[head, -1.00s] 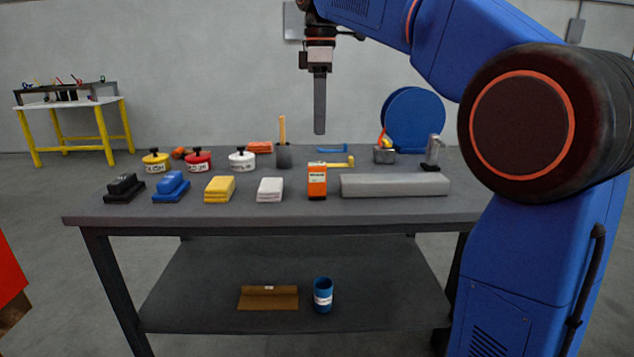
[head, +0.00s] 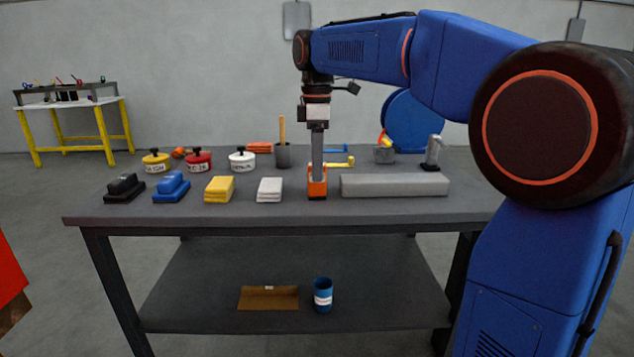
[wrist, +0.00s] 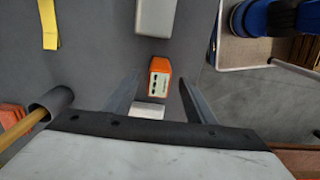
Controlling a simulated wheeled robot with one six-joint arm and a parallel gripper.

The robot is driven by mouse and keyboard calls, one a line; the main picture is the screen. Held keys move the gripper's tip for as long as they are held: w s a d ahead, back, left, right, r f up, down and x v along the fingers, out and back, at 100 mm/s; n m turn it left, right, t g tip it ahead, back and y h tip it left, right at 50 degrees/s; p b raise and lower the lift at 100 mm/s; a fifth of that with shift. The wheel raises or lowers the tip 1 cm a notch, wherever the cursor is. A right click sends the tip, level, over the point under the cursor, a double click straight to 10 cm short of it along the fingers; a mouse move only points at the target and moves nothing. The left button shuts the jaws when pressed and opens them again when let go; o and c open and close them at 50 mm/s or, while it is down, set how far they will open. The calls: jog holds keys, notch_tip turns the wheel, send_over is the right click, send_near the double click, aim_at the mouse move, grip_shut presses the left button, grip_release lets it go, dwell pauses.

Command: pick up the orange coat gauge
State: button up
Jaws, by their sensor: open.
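The orange coat gauge (head: 317,188) stands on the grey workbench top (head: 370,206), between the white block and the long grey bar. In the head view my gripper (head: 317,182) has its fingers down in front of the gauge, hiding most of its middle. In the wrist view the gauge (wrist: 160,78) shows its orange body and a pale face with dark marks. It lies between the two spread fingers of my gripper (wrist: 160,88), nearer their tips, with a gap on each side. The gripper is open and holds nothing. Whether a finger touches the gauge cannot be told.
A white block (head: 269,189) sits close left of the gauge, and a long grey bar (head: 394,185) close right. Yellow (head: 219,188), blue (head: 171,186) and black (head: 124,187) blocks stand further left. Lidded tins and a dark cup (head: 283,156) with a handle stand behind.

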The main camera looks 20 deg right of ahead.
jog(key=shift+w+f, duration=0.1)
jog(key=shift+f, duration=2.65)
jog(key=c, duration=1.2)
